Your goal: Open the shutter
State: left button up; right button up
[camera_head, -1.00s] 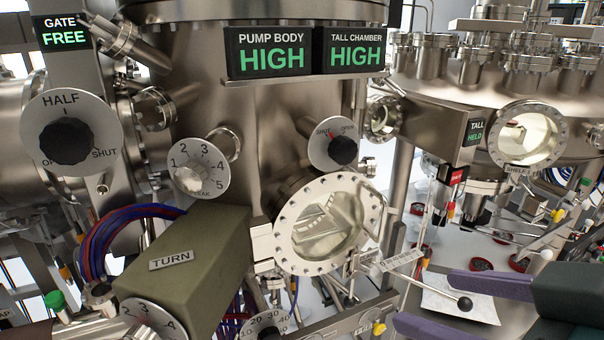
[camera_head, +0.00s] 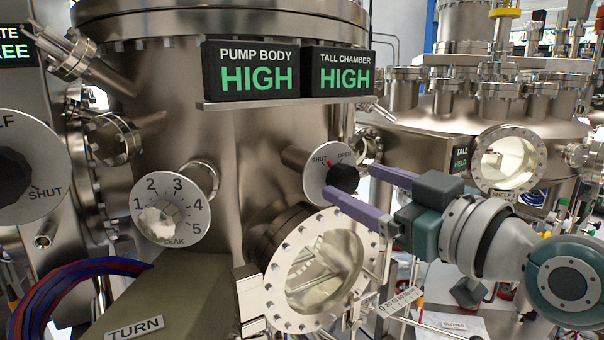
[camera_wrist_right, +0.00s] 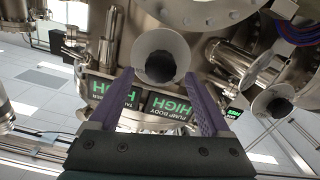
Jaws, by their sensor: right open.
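The shutter dial (camera_head: 318,182) is a pale disc marked SHUT and OPEN on the chamber wall. Its black knob (camera_head: 345,177) has a red mark toward SHUT. My right gripper (camera_head: 348,181) is open, with one purple finger above and right of the knob and the other below it. In the right wrist view, which looks upside down, the black knob (camera_wrist_right: 160,67) shows between the fingertips with gaps on both sides. I cannot tell how far the fingertips reach along the knob. My left gripper is not in view.
A round viewport (camera_head: 262,285) lies just below the dial. The PUMP BODY sign (camera_head: 250,71) and TALL CHAMBER sign (camera_head: 338,74), both reading HIGH, stand above. The LEAK dial (camera_head: 144,215) is to the left. A green-brown TURN box (camera_head: 185,290) is at lower left.

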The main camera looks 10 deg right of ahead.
jog(key=shift+w+a, duration=0.25)
jog(key=shift+w, duration=0.35)
grip_shut()
dwell(0.3)
